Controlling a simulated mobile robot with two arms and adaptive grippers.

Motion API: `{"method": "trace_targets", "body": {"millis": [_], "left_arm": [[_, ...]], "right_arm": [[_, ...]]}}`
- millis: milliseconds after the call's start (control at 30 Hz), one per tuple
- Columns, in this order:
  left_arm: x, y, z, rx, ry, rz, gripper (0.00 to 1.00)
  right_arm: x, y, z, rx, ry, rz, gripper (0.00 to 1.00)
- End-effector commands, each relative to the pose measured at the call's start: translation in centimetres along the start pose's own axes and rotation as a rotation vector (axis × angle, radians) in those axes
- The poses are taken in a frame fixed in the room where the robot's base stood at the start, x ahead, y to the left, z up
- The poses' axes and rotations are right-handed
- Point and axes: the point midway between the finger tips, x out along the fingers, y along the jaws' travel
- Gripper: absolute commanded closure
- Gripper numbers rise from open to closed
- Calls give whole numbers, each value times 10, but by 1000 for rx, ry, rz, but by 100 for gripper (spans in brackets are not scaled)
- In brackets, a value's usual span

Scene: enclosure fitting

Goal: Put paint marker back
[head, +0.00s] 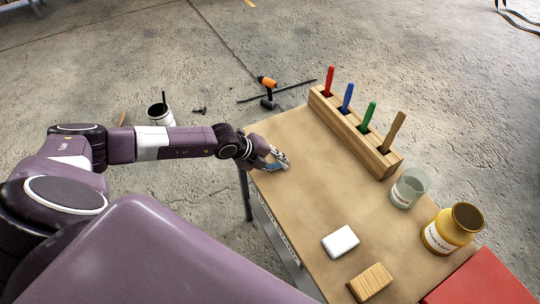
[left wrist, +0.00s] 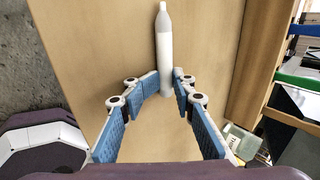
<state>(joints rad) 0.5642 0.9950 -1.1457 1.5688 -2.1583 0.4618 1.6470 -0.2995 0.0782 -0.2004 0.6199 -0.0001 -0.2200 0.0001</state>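A white paint marker (left wrist: 164,50) shows in the left wrist view, with its narrow tip pointing up the picture. My left gripper (left wrist: 167,82) has its blue-padded fingertips close against both sides of the marker body, gripping it over the table. In the head view my left gripper (head: 280,161) is low over the table's left far corner; the marker is hard to make out there. A wooden rack (head: 352,133) along the far side holds a red marker (head: 329,80), a blue one (head: 347,97), a green one (head: 368,116) and a brown stick (head: 393,131). My right gripper is out of view.
On the wooden table (head: 312,190) stand a glass jar (head: 410,188) and a yellow jar (head: 447,232). A white block (head: 340,242) and a ribbed wooden block (head: 370,282) lie nearer. A red surface (head: 480,282) adjoins at right. The table's middle is clear.

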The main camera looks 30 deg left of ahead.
Motion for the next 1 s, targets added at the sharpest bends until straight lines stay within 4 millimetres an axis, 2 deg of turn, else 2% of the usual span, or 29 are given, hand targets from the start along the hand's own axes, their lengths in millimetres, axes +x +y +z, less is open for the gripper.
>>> {"method": "trace_targets", "body": {"millis": [67,167,400,600,800,1000], "left_arm": [[-11,-8,3,4,-5,0,80],[-26,-3,2,0,-3,0,80],[-80,-3,2,2,-4,0,80],[-111,-4,2,2,-4,-2,80],[-125,-6,1,2,-2,-4,80],[-127,-6,1,2,-2,-4,80]], "right_arm": [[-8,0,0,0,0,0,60],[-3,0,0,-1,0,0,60],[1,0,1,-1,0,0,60],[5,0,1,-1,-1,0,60],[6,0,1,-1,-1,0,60],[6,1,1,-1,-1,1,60]]}}
